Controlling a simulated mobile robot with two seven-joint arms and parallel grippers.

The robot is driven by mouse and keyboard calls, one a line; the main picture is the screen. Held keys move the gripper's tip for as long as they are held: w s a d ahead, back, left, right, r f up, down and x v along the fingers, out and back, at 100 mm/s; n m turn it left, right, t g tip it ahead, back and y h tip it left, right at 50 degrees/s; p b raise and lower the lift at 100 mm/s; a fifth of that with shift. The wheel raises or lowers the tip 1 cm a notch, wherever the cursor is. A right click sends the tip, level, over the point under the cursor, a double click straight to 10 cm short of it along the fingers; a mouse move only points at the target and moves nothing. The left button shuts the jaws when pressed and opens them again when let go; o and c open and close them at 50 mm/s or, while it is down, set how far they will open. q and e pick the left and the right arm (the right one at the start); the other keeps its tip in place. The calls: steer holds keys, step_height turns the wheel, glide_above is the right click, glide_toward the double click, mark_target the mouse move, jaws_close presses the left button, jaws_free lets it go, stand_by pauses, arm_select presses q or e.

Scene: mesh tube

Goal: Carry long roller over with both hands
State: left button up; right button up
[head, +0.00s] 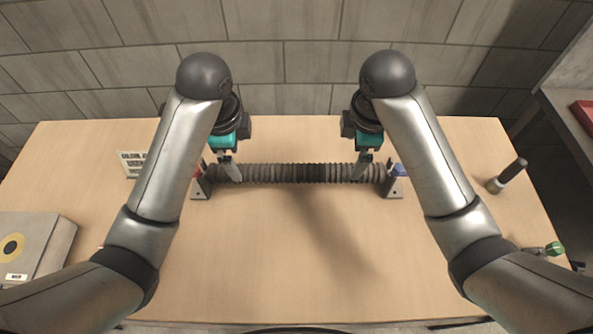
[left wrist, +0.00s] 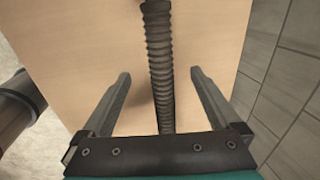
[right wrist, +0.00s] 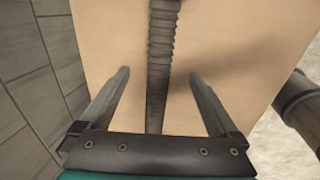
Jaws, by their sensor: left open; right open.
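The long roller (head: 300,173) is a dark, ribbed tube lying level from left to right across the table. Its ends meet two grey end supports, the left one (head: 201,188) with a red part and the right one (head: 394,188) with a blue part. My left gripper (head: 232,178) is open near the roller's left end; in the left wrist view the roller (left wrist: 159,60) runs between its spread fingers. My right gripper (head: 360,175) is open near the right end; in the right wrist view the roller (right wrist: 161,55) runs between its fingers. Neither gripper visibly touches it.
The wooden table (head: 300,270) is clear in front of the roller. A printed sign (head: 132,163) stands at left, a grey box with a yellow ring (head: 38,243) at front left. A dark cylinder (head: 508,175) and a green-knobbed item (head: 553,249) are at right. A block wall is behind.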

mark_target(347, 168)
arm_select(q)
steer(key=f, duration=0.3)
steer(key=w+f, duration=0.1)
steer(key=f, duration=0.2)
steer(key=w+f, duration=0.1)
steer(key=f, duration=0.2)
steer(key=shift+f, duration=0.2)
arm_select(e)
steer(key=f, duration=0.3)
steer(key=w+f, duration=0.1)
steer(key=f, duration=0.5)
steer(key=shift+w+f, duration=0.25)
steer(key=shift+w, duration=0.15)
arm_select(q)
steer(key=shift+c, duration=0.3)
arm_select(e)
steer(key=shift+c, duration=0.3)
arm_select(q)
jaws_close()
arm_select(e)
jaws_close()
arm_select(q)
steer(key=shift+r, duration=0.1)
arm_select(e)
steer(key=shift+r, duration=0.1)
